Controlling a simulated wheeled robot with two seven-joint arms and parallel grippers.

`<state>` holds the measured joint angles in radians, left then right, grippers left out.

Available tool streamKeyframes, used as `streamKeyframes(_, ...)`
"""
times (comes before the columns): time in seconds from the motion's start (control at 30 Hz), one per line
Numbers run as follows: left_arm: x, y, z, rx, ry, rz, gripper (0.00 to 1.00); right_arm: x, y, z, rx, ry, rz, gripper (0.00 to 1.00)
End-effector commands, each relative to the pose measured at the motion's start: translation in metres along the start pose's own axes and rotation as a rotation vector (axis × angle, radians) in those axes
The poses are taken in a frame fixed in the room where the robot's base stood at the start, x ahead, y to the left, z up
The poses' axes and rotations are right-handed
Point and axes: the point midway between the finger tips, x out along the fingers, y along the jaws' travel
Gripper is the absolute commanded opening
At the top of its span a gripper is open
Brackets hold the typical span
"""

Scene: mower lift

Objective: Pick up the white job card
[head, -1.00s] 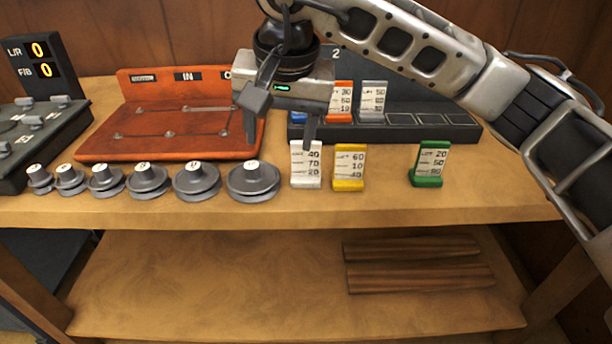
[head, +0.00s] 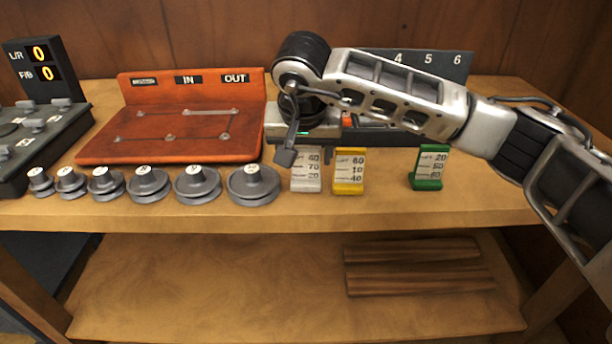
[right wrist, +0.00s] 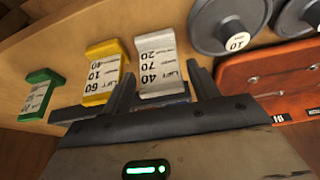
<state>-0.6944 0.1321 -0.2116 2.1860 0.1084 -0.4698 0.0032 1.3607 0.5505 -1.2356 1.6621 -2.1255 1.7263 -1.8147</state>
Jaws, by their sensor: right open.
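The white job card (head: 306,174) stands upright near the front of the bench, left of the yellow card, and reads 40, 70, 20. My gripper hides part of the card's top edge in the head view. My left gripper is not in view.
The yellow card (head: 349,172) is close on the right, the green card (head: 430,168) farther right. A grey pulley-like weight (head: 253,186) is close on the left. Behind are the orange board (head: 170,150) and a dark numbered rack (head: 440,66), partly hidden by my arm.

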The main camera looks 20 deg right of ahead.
Motion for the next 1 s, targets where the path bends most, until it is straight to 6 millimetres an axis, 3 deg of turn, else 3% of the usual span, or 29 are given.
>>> streamKeyframes(0.2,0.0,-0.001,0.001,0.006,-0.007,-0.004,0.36,0.031,0.002,-0.002,0.001,-0.003,0.001,0.6)
streamKeyframes(0.5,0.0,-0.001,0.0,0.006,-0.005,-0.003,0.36,0.037,0.001,-0.003,-0.001,0.0,0.0,0.6)
streamKeyframes(0.63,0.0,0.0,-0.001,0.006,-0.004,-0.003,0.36,0.037,0.001,-0.003,-0.001,0.0,0.0,0.27)
streamKeyframes(1.0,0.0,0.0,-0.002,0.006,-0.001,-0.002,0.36,0.034,0.001,-0.004,0.0,0.001,-0.001,0.26)
